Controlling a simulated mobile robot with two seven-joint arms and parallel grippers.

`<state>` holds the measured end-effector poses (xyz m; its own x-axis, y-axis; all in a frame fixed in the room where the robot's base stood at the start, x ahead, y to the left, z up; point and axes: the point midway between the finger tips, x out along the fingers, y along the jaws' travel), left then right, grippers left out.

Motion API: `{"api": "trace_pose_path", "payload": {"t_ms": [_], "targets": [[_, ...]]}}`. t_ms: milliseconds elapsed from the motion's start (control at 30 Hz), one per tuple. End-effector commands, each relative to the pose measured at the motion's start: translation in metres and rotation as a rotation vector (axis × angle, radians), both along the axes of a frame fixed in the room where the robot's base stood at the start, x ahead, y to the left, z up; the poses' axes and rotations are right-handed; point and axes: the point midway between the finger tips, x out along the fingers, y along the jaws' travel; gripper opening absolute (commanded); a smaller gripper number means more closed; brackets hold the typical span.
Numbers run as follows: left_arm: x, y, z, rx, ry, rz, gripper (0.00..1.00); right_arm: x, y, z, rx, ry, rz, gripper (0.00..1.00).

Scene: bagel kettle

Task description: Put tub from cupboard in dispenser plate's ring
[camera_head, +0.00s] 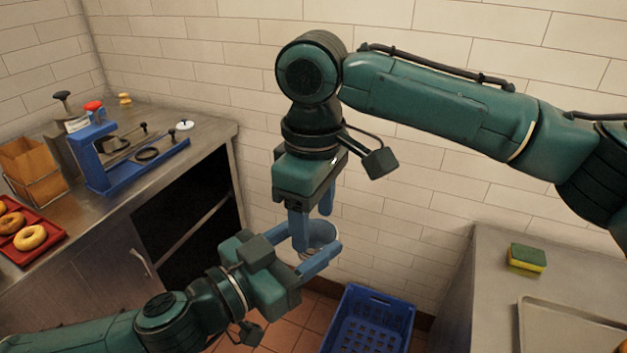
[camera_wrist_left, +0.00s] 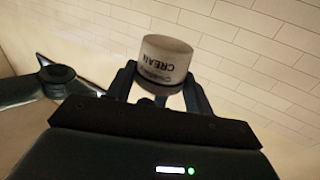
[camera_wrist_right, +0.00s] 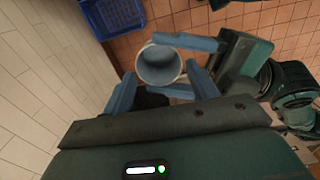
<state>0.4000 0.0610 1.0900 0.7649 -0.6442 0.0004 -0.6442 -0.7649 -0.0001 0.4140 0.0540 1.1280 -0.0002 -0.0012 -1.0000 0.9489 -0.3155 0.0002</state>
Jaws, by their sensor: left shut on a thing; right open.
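The tub (camera_head: 322,234) is a pale cylinder with dark "CREAM" lettering, clearest in the left wrist view (camera_wrist_left: 165,62). My left gripper (camera_head: 312,250) is shut on it and holds it in the air. My right gripper (camera_head: 316,230) reaches down from above, open, with its fingers near the tub's sides; contact is unclear. The right wrist view shows the tub's round hollow-looking end (camera_wrist_right: 160,65) between the grippers' fingers. The blue dispenser (camera_head: 105,165) stands on the left counter, with a dark ring (camera_head: 147,153) on its plate.
The cupboard (camera_head: 185,215) under the left counter is open and dark inside. A blue crate (camera_head: 370,320) is on the floor. A sponge (camera_head: 527,258) lies on the right counter.

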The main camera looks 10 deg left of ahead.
Motion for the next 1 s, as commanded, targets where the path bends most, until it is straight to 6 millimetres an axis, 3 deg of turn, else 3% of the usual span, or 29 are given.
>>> {"api": "trace_pose_path", "payload": {"t_ms": [233, 633, 967, 1000], "targets": [[0.000, 0.000, 0.000, 0.000, 0.000, 0.000, 0.31, 0.000, 0.000, -0.031, 0.000, 0.000, -0.001, 0.58], [0.000, 0.000, 0.000, 0.000, 0.000, 0.000, 0.31, 0.000, 0.000, -0.038, 0.001, 0.000, -0.001, 0.58], [0.000, 0.000, 0.000, 0.000, 0.000, 0.000, 0.31, 0.000, 0.000, -0.038, 0.001, 0.001, 0.000, 0.32], [0.000, 0.000, 0.000, 0.000, 0.000, 0.000, 0.55, 0.000, 0.000, -0.038, 0.001, 0.001, 0.000, 0.32]]}}
